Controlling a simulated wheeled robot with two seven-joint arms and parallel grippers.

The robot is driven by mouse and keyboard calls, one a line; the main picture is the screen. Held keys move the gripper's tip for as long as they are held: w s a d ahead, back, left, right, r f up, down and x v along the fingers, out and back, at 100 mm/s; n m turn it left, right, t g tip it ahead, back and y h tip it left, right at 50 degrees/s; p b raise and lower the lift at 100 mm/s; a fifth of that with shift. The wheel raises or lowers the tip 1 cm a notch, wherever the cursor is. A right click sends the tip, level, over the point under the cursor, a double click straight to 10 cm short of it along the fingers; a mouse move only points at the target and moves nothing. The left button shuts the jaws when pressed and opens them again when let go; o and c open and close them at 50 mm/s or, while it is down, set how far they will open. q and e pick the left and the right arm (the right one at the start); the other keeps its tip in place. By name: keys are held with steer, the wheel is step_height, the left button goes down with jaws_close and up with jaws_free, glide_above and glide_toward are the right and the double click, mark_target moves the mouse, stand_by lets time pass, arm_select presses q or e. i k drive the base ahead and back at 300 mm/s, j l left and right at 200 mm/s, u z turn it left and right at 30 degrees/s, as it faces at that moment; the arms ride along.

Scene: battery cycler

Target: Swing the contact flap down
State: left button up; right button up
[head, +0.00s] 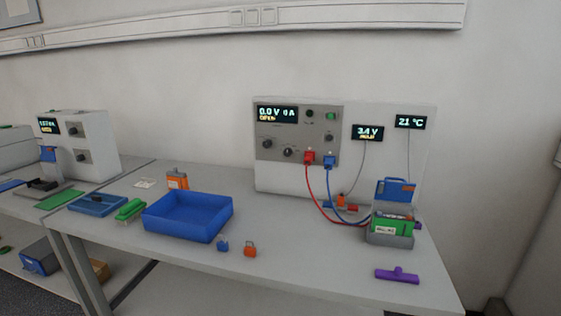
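The contact flap (394,189) is blue and stands raised at the back of a grey cell holder (390,238) at the right of the table. A green cell (391,226) with a white label sits in the holder, below and in front of the flap. Neither of my grippers shows in the head view.
A blue tray (188,216), a small blue block (223,246) and an orange one (250,249) are left of centre. The table (310,265) between them and the holder is bare. Displays hang behind the holder.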

mark_target(387, 191)
steer(key=i+l+u, duration=0.1)
steer(key=l+u, duration=0.35)
steer(key=l, duration=0.5)
steer(key=l+u, duration=0.45)
steer(key=l, duration=0.55)
steer(key=i+l+u, duration=0.1)
steer(key=l+u, duration=0.3)
steer(key=l, duration=0.35)
steer(key=l+u, duration=0.4)
steer(key=l, duration=0.4)
steer(key=k+l+u, duration=0.1)
steer(key=l+u, duration=0.25)
steer(key=l, duration=0.45)
